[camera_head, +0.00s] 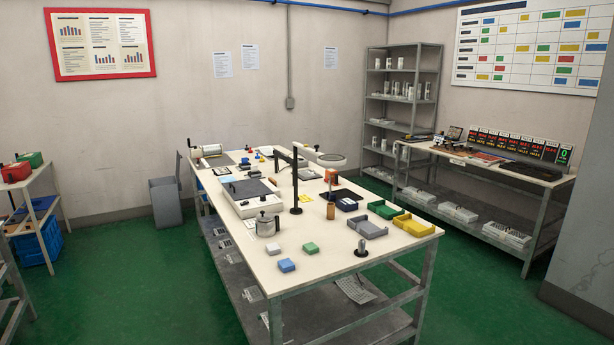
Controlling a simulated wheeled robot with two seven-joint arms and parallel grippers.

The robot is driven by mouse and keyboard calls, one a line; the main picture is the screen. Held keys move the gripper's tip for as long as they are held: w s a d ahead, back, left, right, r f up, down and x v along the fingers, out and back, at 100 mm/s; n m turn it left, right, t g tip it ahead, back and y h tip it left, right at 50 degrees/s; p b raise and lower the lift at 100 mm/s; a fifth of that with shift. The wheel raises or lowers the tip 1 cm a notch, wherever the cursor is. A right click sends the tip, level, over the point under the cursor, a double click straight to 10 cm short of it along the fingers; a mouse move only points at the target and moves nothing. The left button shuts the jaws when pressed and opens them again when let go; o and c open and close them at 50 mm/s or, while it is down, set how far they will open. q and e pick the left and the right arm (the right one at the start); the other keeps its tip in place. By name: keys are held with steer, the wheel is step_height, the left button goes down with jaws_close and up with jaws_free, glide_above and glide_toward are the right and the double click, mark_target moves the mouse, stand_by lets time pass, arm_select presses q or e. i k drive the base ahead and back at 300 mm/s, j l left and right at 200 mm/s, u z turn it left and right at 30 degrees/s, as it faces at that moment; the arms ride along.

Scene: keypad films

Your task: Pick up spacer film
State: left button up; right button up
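No spacer film can be made out for certain at this distance. Several small flat pieces lie on the long white-topped table (330,262), among them a yellow piece (306,198) near the black lamp stand. A flat light-grey device (250,205) with a dark top sits on the table's left side. Neither of my grippers is in view.
A magnifier lamp (331,160) rises mid-table. A grey bin (166,204) stands left of the table. Green floor is open in front.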

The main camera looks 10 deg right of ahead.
mark_target(305, 174)
steer(key=i+l+z, duration=0.15)
steer(key=i+z, duration=0.65)
steer(key=i+l+z, duration=0.4)
steer(key=i+z, duration=0.85)
steer(key=i+j+z, duration=0.2)
steer(key=i+z, duration=0.2)
steer(key=i, duration=1.1)
steer(key=i+l+u, duration=0.15)
steer(key=i, duration=0.8)
steer(key=i+j+u, duration=0.2)
steer(key=i+u, duration=0.6)
steer(key=u, duration=0.15)
steer(key=i+u, duration=0.45)
steer(key=i+l+u, duration=0.3)
steer(key=u, duration=0.2)
steer(key=i, duration=0.05)
